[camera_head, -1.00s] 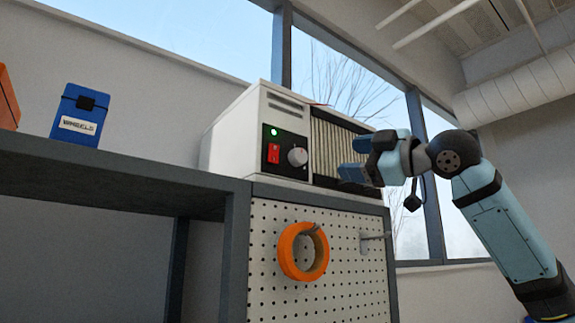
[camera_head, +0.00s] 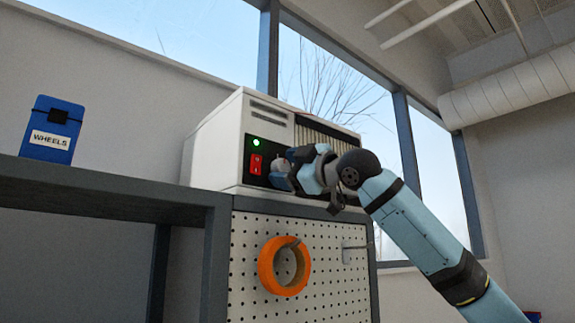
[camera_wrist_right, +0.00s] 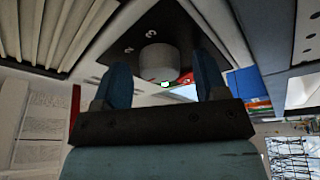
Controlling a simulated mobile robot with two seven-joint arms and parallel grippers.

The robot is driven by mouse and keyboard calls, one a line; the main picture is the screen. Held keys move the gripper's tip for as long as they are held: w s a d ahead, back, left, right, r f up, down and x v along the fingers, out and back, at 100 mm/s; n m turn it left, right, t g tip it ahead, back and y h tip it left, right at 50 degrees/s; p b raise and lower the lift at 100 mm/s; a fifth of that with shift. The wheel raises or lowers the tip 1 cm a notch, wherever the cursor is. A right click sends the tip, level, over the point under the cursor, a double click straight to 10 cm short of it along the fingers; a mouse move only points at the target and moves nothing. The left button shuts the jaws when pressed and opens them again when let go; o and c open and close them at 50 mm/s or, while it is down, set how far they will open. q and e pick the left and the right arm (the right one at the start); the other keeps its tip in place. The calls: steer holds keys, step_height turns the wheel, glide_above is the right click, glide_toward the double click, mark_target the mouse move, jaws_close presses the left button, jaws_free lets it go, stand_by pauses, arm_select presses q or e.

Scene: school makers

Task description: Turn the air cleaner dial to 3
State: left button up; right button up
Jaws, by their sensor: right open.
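The air cleaner (camera_head: 216,149) is a white box with a grille, standing on top of the shelf unit. Its black panel has a lit green light (camera_head: 256,142) and a red switch (camera_head: 256,164). The grey dial (camera_wrist_right: 160,62) shows in the right wrist view, between and just beyond the fingertips. In the head view the dial is mostly hidden by my right gripper (camera_head: 281,170). My right gripper (camera_wrist_right: 165,75) is open, with one blue finger on each side of the dial; contact cannot be made out. The dial's setting is not readable. My left gripper is not in view.
A blue box labelled WHEELS (camera_head: 53,130) stands on the shelf (camera_head: 100,191) at left. An orange ring (camera_head: 268,268) hangs on the pegboard (camera_head: 330,285) below the air cleaner, beside an empty hook. Windows are behind.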

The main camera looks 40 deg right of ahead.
steer(key=c, duration=0.9)
